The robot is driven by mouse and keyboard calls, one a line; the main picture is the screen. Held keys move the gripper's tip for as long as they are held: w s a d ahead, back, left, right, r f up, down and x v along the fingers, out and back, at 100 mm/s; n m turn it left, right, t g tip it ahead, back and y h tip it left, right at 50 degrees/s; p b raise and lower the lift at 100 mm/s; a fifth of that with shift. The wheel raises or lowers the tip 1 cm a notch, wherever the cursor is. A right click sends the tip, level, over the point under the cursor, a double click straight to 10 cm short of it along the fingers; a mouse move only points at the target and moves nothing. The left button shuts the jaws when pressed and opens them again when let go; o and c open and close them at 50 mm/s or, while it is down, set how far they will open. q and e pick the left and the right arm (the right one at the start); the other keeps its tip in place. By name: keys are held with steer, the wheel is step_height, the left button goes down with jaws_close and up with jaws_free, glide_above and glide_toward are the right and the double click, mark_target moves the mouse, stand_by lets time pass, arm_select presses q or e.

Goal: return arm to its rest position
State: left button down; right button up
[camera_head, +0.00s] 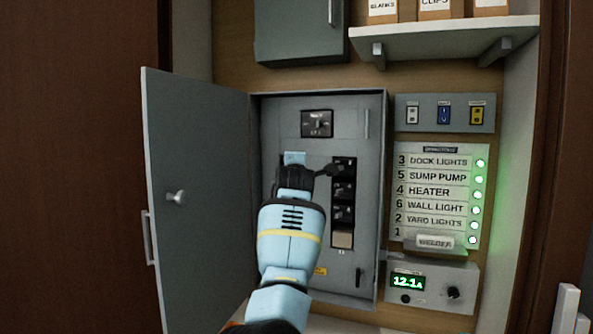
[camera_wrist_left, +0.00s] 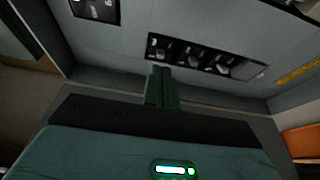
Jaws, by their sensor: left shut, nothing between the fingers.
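My left arm rises from the bottom middle of the head view. Its left gripper (camera_head: 326,170) is in front of the open grey breaker panel (camera_head: 281,112), fingers pointing right toward the column of black breakers (camera_head: 343,188). In the left wrist view the fingers (camera_wrist_left: 159,86) are together and empty, below the breaker row (camera_wrist_left: 190,56). I cannot tell whether the fingertips touch the top breaker. Part of the panel face is hidden behind the gripper and forearm. My right gripper is not in view.
The panel door (camera_head: 197,225) stands open on the left. On the right are a label board (camera_head: 438,147) with green lights, a meter box (camera_head: 457,275) reading 12.1A and a switch box (camera_head: 402,127). A shelf (camera_head: 440,42) with boxes and a grey cabinet (camera_head: 298,35) are above.

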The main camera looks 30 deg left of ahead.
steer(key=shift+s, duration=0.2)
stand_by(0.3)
arm_select(q)
steer(key=shift+f, duration=0.15)
